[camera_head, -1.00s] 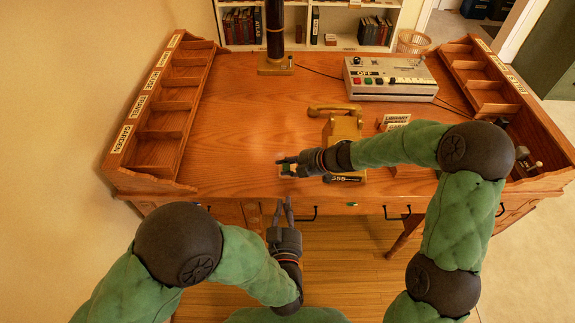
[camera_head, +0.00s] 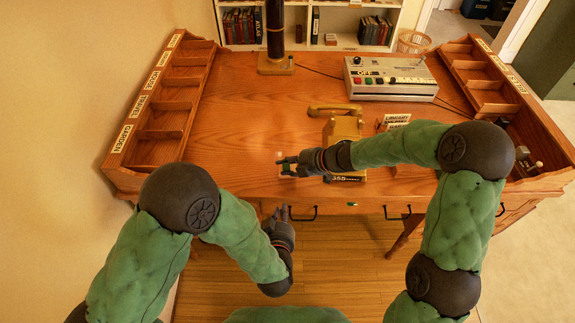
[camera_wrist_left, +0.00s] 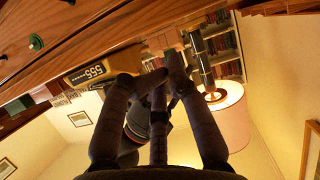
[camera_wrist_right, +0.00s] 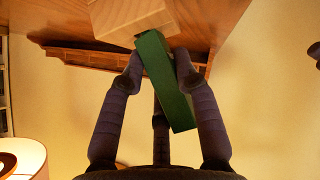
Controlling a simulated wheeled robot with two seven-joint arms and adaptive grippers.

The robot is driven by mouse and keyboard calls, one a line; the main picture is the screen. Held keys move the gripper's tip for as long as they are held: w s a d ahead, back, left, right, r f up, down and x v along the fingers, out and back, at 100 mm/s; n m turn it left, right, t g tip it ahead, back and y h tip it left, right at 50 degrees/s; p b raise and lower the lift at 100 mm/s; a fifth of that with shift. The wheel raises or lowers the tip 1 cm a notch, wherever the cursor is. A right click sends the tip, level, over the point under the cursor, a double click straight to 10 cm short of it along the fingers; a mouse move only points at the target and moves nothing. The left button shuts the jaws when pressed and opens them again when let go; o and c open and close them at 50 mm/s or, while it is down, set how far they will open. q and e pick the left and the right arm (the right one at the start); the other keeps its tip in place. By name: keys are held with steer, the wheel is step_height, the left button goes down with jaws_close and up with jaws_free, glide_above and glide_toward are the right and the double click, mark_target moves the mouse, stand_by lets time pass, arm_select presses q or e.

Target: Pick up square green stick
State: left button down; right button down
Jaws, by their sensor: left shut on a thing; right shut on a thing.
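The square green stick (camera_wrist_right: 165,80) lies tilted between the fingers of my right gripper (camera_wrist_right: 157,70). In the head view the right gripper (camera_head: 288,166) is shut on the stick (camera_head: 289,169) by the desk's front edge, left of the telephone. A pale wooden block (camera_wrist_right: 122,18) shows just beyond the stick in the right wrist view. My left gripper (camera_head: 281,212) is lower, before the desk's front edge. In the left wrist view its fingers (camera_wrist_left: 164,74) are closed together. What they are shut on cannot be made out.
The gold telephone (camera_head: 343,128) with a 555 label stands right of the right gripper. A control box (camera_head: 390,82) and a lamp base (camera_head: 276,66) stand farther back. Divided wooden racks (camera_head: 166,108) line both sides. The desk's left middle is clear.

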steer(key=shift+s+f, duration=0.15)
steer(key=shift+f, duration=0.1)
arm_select(q)
steer(key=s+a+f+n+g+h, duration=0.1)
steer(key=s+a+f+g, duration=0.1)
steer(key=f+g, duration=0.35)
steer(key=s+a+f+g, duration=0.1)
steer(key=a+f+g, duration=0.15)
steer(key=f, duration=0.65)
steer(key=s+a+f+g+h, duration=0.1)
steer(key=s+f+g, duration=0.1)
steer(key=s, duration=0.3)
steer(key=s+a+f+n+g+h, duration=0.1)
steer(key=s+a+f+g, duration=0.1)
steer(key=s+f+g, duration=0.1)
steer(key=shift+s+a+f, duration=0.3)
steer(key=shift+s+f, duration=0.6)
steer(key=shift+s, duration=0.05)
